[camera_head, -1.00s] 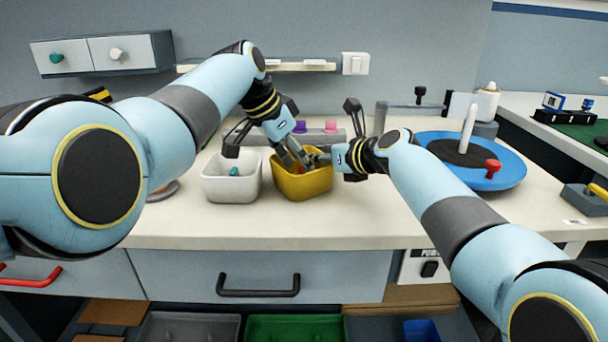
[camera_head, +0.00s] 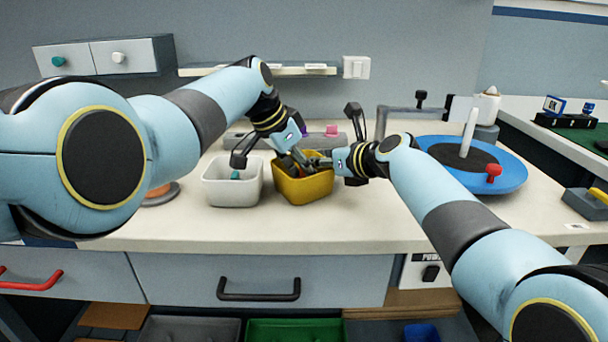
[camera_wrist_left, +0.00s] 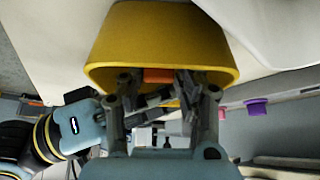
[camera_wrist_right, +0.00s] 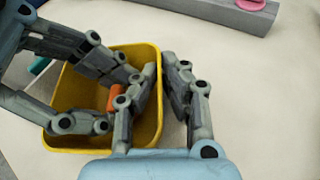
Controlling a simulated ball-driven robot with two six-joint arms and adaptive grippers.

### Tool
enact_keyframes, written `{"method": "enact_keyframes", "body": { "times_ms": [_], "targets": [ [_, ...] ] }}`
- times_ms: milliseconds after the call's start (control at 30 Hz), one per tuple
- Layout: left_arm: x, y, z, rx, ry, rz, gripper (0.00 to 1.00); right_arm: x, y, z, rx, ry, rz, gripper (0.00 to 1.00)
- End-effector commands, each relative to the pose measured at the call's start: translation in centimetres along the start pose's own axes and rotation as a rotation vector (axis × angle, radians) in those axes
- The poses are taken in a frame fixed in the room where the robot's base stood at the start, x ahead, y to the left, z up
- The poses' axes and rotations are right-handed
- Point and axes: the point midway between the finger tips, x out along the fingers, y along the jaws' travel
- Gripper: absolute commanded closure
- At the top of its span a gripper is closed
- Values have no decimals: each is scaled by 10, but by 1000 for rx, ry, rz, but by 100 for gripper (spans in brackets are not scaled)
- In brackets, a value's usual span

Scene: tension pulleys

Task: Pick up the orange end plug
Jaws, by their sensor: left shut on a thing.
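The orange end plug (camera_wrist_right: 114,97) lies low inside the yellow bin (camera_head: 303,193). My left gripper (camera_wrist_left: 157,82) reaches down into the bin and is shut on the plug. My right gripper (camera_wrist_right: 162,68) is at the bin's right wall, one finger inside and one outside. Its fingertips are close to the rim; whether they clamp it I cannot tell.
A white bin (camera_head: 232,190) with a teal piece (camera_head: 235,174) stands just left of the yellow bin. A grey rail with a pink knob (camera_head: 331,130) is behind. A blue round turntable (camera_head: 480,182) stands on the right. The front of the worktop is clear.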

Motion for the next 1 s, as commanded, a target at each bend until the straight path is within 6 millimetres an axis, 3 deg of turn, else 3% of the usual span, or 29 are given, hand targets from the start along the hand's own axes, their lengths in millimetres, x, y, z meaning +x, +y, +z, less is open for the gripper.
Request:
{"method": "enact_keyframes", "body": {
  "times_ms": [167, 233, 533, 667, 1000],
  "targets": [
    [-5, 0, 2, 0, 0, -1, 93, 0, 0, 0, 0, 1, 0, 100],
    [-10, 0, 4, 0, 0, 0, 93, 0, 0, 0, 0, 1, 0, 100],
    [-69, 0, -31, 2, 3, -2, 93, 0, 0, 0, 0, 1, 0, 100],
    [-77, -1, -3, -2, -1, -1, 93, 0, 0, 0, 0, 1, 0, 100],
    [-127, -3, 83, -1, -3, -4, 93, 0, 0, -1, 0, 1, 0, 100]
  ]
}}
